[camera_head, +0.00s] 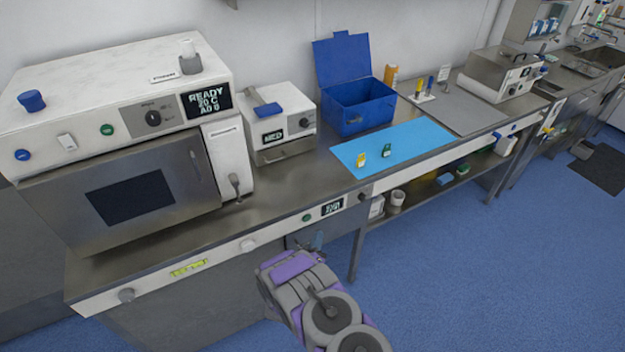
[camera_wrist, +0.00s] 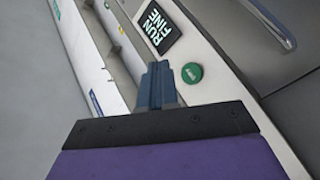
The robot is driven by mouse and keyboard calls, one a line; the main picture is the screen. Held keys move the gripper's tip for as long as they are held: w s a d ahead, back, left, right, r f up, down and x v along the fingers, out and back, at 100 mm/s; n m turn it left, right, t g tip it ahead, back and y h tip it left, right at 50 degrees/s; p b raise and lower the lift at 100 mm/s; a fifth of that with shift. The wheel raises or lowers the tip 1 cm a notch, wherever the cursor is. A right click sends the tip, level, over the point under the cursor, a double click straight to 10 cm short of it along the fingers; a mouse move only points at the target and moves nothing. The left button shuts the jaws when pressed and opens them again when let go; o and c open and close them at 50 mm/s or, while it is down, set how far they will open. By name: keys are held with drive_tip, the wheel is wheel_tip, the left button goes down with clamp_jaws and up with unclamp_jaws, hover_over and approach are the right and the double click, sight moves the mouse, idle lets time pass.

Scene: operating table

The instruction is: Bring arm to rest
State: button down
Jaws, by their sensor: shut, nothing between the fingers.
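My purple and grey arm reaches up from the bottom centre of the head view, in front of the bench. My gripper (camera_head: 318,240) is at its far end, close to the bench's front edge and small in that view. In the wrist view my gripper (camera_wrist: 156,72) shows as dark blue fingers close together, with nothing held. Beyond the fingers is a white panel with a display (camera_wrist: 160,27) and a green button (camera_wrist: 192,72). I cannot tell whether the fingers touch the panel.
The steel bench (camera_head: 290,200) carries a large oven-like machine (camera_head: 130,130), a smaller white unit (camera_head: 275,120), an open blue box (camera_head: 358,105) and a blue mat (camera_head: 420,140) with two small items on it.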

drive_tip(key=shift+r, duration=0.1)
drive_tip(key=w+r+m+g+y, duration=0.3)
drive_tip(key=w+r+g, duration=0.25)
drive_tip(key=r, duration=0.45)
drive_tip(key=s+d+r+m+g+y, duration=0.1)
drive_tip(key=s+d+r+g, duration=0.1)
drive_tip(key=s+r, duration=0.3)
drive_tip(key=s+d+r+g+y, duration=0.1)
drive_tip(key=s+r+g, duration=0.2)
drive_tip(key=r, duration=0.4)
drive_tip(key=s+d+r+m+g, duration=0.1)
drive_tip(key=s+d+r+g, duration=0.2)
drive_tip(key=s, duration=1.2)
drive_tip(key=s+d+r+m+g, duration=0.1)
drive_tip(key=s+d+r+g, duration=0.2)
drive_tip(key=s, duration=1.2)
drive_tip(key=s+d+r+m+g+h, duration=0.1)
drive_tip(key=s+d+r+g, duration=0.2)
drive_tip(key=s+d+r, duration=0.4)
drive_tip(key=s+d, duration=0.3)
drive_tip(key=s, duration=0.5)
drive_tip(key=shift+r+g+b, duration=0.35)
drive_tip(key=shift+b, duration=0.05)
